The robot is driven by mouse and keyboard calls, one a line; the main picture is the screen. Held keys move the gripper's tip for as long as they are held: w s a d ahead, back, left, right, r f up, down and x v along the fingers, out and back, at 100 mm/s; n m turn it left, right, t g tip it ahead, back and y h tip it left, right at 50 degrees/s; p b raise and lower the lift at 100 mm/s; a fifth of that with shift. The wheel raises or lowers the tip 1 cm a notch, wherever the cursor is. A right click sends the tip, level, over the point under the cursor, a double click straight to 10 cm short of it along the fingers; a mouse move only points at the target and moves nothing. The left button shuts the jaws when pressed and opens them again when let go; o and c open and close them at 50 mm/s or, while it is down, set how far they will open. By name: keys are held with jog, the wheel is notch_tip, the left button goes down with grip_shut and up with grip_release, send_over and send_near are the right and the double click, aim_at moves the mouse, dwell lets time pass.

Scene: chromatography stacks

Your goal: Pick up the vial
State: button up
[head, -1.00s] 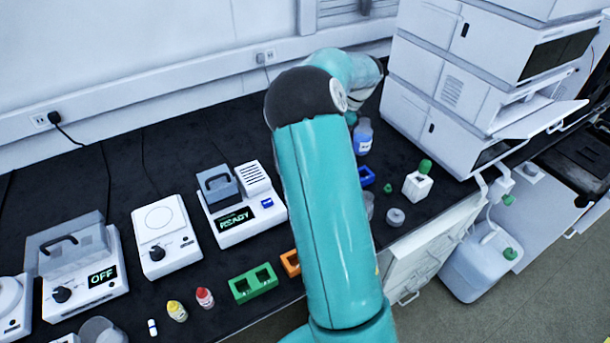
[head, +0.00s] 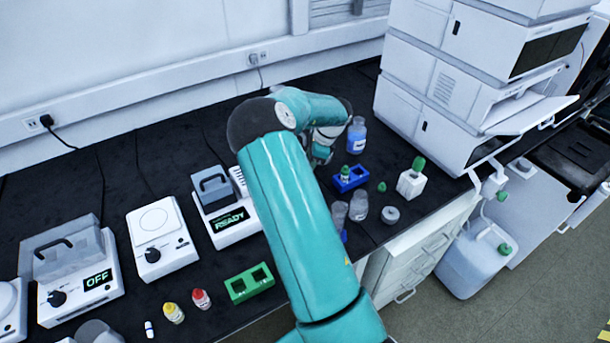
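A small vial with a green cap (head: 346,171) stands upright in a blue rack (head: 362,180) on the dark bench, right of my arm. Another small white vial-like item with a dark band (head: 149,329) is near the front edge at lower left. My gripper (head: 322,158) hangs off the end of my teal arm, just above and left of the blue rack, apart from the green-capped vial as far as I can see. Its fingers are small and partly hidden, so I cannot tell whether they are open or shut.
A blue-liquid bottle (head: 357,135) stands close behind the rack. Clear jars (head: 359,208), a grey round piece (head: 390,215) and a white green-capped container (head: 412,180) are nearby. A green rack (head: 249,283) and yellow- (head: 173,313) and red-capped bottles (head: 201,299) sit in front.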

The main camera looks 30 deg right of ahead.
jog(key=shift+w+a+f, duration=0.1)
jog(key=shift+f, duration=0.25)
grip_shut()
jog(key=shift+r, duration=0.2)
jog(key=shift+r, duration=0.65)
jog(key=s+a+r, duration=0.5)
jog(key=s+r, duration=0.6)
jog(key=s, duration=0.2)
jog(key=shift+r, duration=0.15)
jog(key=shift+s, duration=0.2)
